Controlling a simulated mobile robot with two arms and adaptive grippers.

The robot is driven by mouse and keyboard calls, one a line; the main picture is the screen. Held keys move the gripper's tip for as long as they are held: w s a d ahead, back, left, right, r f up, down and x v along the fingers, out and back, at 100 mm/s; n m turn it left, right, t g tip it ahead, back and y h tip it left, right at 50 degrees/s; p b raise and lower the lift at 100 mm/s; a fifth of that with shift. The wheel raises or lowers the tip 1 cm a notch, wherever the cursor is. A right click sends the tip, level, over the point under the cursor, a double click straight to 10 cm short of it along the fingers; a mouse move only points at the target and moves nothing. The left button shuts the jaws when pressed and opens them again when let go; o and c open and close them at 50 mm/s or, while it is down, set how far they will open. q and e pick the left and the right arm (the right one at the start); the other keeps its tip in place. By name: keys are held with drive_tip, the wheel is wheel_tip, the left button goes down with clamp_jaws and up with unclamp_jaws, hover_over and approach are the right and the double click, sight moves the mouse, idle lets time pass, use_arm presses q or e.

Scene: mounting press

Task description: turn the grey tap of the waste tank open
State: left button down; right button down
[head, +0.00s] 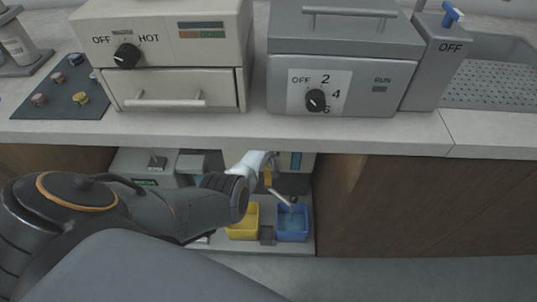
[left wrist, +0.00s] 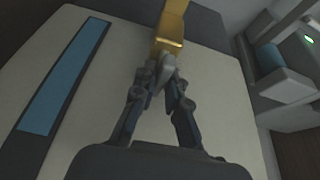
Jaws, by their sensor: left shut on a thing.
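The waste tank appears to be the pale box with a blue strip (head: 296,162) in the open bay under the counter; its pale face (left wrist: 90,85) and blue strip (left wrist: 66,75) fill much of the left wrist view. A gold-coloured part (left wrist: 171,25) stands out from it and also shows in the head view (head: 268,178). My left gripper (left wrist: 163,75) is shut on a small grey piece at the near end of this part, seemingly the grey tap. In the head view my left gripper (head: 262,170) is partly hidden by my arm. My right gripper is not in view.
A yellow bin (head: 243,222) and a blue bin (head: 292,224) stand low in the bay. A pale rod (head: 280,198) slants above the blue bin. The counter edge (head: 220,131) lies above my arm. A wooden panel (head: 345,195) bounds the bay on the right.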

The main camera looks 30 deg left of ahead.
use_arm(q)
drive_tip(key=c, duration=1.4)
unclamp_jaws()
drive_tip(key=v, duration=1.2)
drive_tip(key=shift+w, duration=0.1)
